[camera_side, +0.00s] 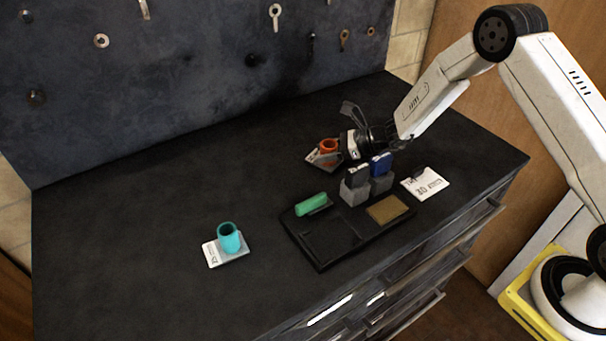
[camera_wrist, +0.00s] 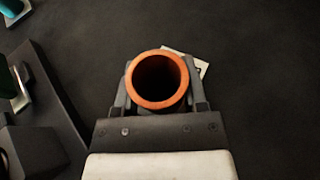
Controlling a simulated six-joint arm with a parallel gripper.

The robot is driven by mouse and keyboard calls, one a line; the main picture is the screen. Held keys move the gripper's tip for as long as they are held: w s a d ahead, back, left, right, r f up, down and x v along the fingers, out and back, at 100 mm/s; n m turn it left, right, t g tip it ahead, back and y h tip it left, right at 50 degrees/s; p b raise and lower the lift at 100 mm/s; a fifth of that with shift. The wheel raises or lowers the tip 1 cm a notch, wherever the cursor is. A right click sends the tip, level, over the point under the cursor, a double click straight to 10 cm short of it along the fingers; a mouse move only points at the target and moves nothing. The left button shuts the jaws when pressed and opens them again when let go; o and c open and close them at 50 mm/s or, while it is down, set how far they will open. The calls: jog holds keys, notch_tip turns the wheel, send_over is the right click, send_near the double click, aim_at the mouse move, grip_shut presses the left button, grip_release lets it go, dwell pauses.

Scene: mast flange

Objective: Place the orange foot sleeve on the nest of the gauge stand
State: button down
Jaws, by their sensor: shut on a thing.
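The orange foot sleeve (camera_side: 328,146) is a short open tube at the back middle of the worktop. In the wrist view its orange rim (camera_wrist: 158,104) faces the camera, with a dark bore. My gripper (camera_side: 338,153) is shut on the sleeve, with a finger on each side of it in the wrist view (camera_wrist: 158,82). A pale labelled card (camera_side: 314,158) shows below and beside the sleeve; its corner also shows in the wrist view (camera_wrist: 203,67). I cannot tell whether the sleeve touches it. I cannot tell for sure which item is the gauge stand or its nest.
A teal sleeve (camera_side: 229,238) stands on a white labelled plate (camera_side: 211,254) at the left. A black tray (camera_side: 318,266) holds a green block (camera_side: 311,204) and a tan pad (camera_side: 388,209). Grey blocks (camera_side: 354,193) with black and blue tops stand behind it. A white card (camera_side: 430,185) lies right.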

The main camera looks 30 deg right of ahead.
jog(key=shift+f, duration=0.15)
jog(key=shift+c, duration=0.7)
grip_release()
jog(key=shift+s+d+r, duration=0.3)
jog(key=shift+d+r, duration=0.1)
jog(key=shift+d, duration=0.1)
jog(key=v, duration=1)
jog(key=shift+s+d+r, duration=0.1)
jog(key=shift+s+d, duration=0.1)
jog(key=shift+s, duration=0.1)
jog(key=shift+o, duration=0.4)
